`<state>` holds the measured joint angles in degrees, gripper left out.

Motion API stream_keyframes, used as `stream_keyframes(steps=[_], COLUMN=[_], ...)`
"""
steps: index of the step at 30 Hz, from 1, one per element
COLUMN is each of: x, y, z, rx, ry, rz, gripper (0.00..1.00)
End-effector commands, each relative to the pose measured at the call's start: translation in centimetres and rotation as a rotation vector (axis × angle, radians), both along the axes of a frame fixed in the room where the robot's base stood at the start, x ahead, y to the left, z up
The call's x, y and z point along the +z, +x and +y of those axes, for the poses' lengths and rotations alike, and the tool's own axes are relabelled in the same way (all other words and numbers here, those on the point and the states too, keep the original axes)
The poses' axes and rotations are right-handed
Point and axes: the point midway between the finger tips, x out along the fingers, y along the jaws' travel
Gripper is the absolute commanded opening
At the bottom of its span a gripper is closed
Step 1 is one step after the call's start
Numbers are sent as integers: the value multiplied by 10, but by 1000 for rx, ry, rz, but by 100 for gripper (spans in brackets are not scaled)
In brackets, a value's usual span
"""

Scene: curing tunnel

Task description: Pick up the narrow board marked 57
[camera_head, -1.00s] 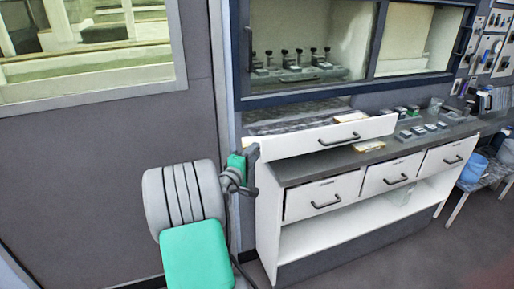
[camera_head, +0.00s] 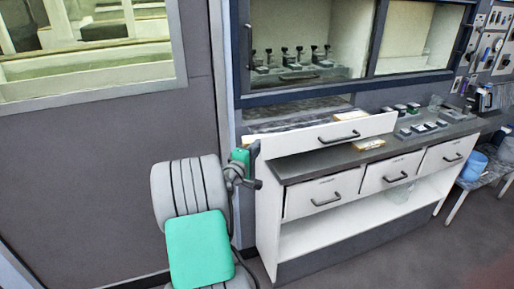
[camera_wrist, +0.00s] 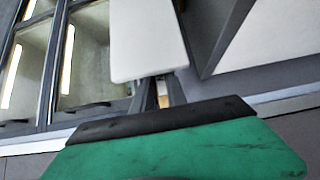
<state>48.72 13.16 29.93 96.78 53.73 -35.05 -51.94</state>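No board with a readable 57 shows in either view, so I cannot tell which thing it is. A small pale labelled piece (camera_head: 369,145) lies on the dark counter, its marking too small to read. My gripper (camera_head: 256,168) is beside the left end of a white panel with a dark handle (camera_head: 320,137). In the wrist view my gripper (camera_wrist: 160,92) shows its two dark fingers apart, with only a pale bit of background visible between them. A blank white panel (camera_wrist: 148,38) lies just beyond the fingertips; I cannot tell whether they touch it.
The dark counter (camera_head: 300,168) stands on white drawers (camera_head: 322,197) over an open shelf. Several small blocks (camera_head: 425,128) stand at its right. A glazed cabinet (camera_head: 300,90) with several clamp-like fixtures is above. A blue bucket (camera_head: 474,166) stands far right. Floor in front is clear.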

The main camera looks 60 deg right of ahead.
Motion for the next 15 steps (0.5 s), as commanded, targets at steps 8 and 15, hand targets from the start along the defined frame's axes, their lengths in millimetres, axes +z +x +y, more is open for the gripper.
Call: stream_keyframes(steps=[8,15], x=[0,0], y=[0,0], z=[0,0], rx=[0,0], ry=[0,0], rz=[0,0], gripper=[6,0])
